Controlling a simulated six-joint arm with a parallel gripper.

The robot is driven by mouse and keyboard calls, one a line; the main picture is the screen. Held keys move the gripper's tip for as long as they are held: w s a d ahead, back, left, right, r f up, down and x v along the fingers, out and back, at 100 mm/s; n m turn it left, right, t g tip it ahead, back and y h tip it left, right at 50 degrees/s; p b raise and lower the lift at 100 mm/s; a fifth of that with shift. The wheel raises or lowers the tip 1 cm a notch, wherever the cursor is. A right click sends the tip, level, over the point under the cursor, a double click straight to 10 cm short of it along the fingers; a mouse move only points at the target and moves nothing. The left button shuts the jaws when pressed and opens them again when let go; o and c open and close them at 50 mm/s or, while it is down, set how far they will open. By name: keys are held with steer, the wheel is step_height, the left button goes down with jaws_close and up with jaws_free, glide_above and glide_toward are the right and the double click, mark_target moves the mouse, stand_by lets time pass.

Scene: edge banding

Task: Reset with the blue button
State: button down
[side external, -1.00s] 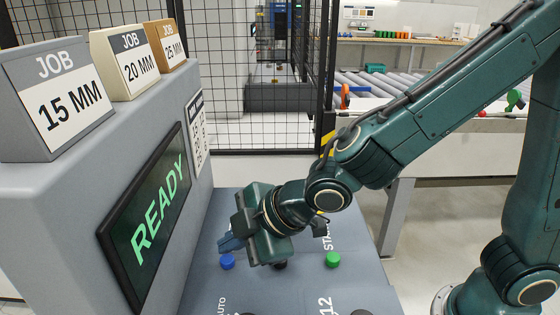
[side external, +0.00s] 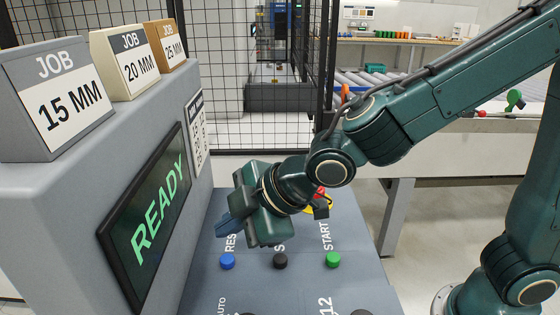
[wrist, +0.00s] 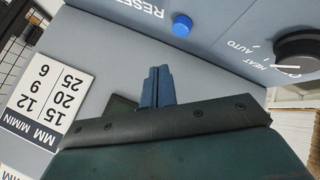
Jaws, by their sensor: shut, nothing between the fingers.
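The blue button (side external: 228,261) sits on the sloped grey panel below a label that starts "RES"; it also shows in the wrist view (wrist: 182,25), beside the label "RESET". My gripper (side external: 224,226) is shut and empty. Its blue fingertips are above and left of the blue button in the side view, apart from it. In the wrist view the closed fingers (wrist: 157,86) point toward the button with a gap between. The screen (side external: 145,222) reads "READY" in green.
A black button (side external: 280,262) and a green button (side external: 333,260) labelled START stand to the right of the blue one. A red stop button (side external: 320,193) on yellow lies behind my wrist. A dark knob (wrist: 298,55) marked HEAT and AUTO is nearby. Job blocks (side external: 57,98) stand on the cabinet.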

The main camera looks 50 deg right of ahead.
steer(key=shift+r, duration=0.75)
steer(key=s+d+r+m+g+h, duration=0.1)
steer(key=s+d+r+m, duration=0.2)
steer(key=d, duration=0.5)
steer(key=s+d+r+m+h, duration=0.1)
steer(key=s+d+m+h, duration=0.2)
steer(key=d, duration=0.5)
steer(key=s+d+m+g, duration=0.1)
steer(key=s+d+m, duration=0.7)
steer(key=s, duration=0.5)
steer(key=shift+d+f+g, duration=0.2)
steer(key=shift+d+g, duration=0.1)
steer(key=shift+d, duration=0.2)
